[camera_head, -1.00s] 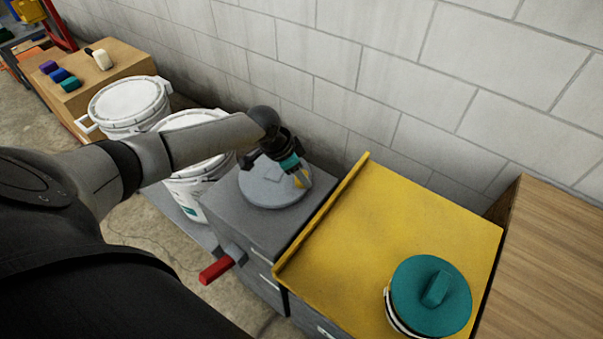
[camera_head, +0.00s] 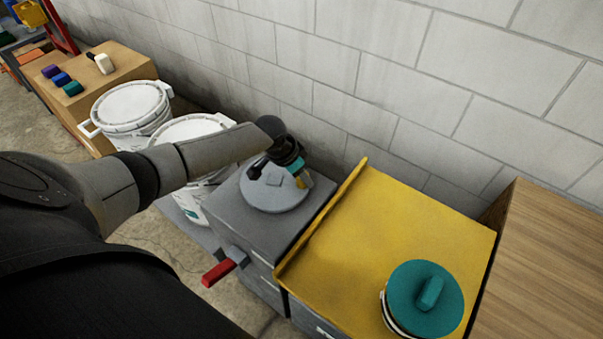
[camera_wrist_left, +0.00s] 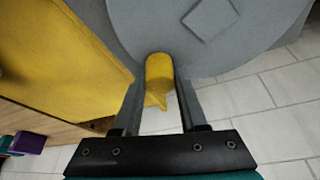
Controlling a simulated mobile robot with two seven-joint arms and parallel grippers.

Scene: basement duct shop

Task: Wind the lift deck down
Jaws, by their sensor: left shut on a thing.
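A round grey handwheel (camera_head: 268,194) lies flat on top of a grey cabinet (camera_head: 225,205). A yellow knob (camera_wrist_left: 159,72) stands near its rim. My left gripper (camera_head: 300,180) is at the wheel's right side, its two fingers on either side of the knob, shut on it. In the left wrist view the fingers (camera_wrist_left: 160,90) flank the knob, and the wheel (camera_wrist_left: 150,25) fills the top. The yellow deck (camera_head: 350,240) lies right of the cabinet. A pot with a teal lid (camera_head: 410,300) stands on it. My right gripper is not in view.
A red handle (camera_head: 218,273) sticks out from the cabinet's front. White buckets (camera_head: 130,105) stand to the left, past my arm. A wooden surface (camera_head: 550,260) borders the deck on the right. A block wall (camera_head: 430,80) runs close behind everything.

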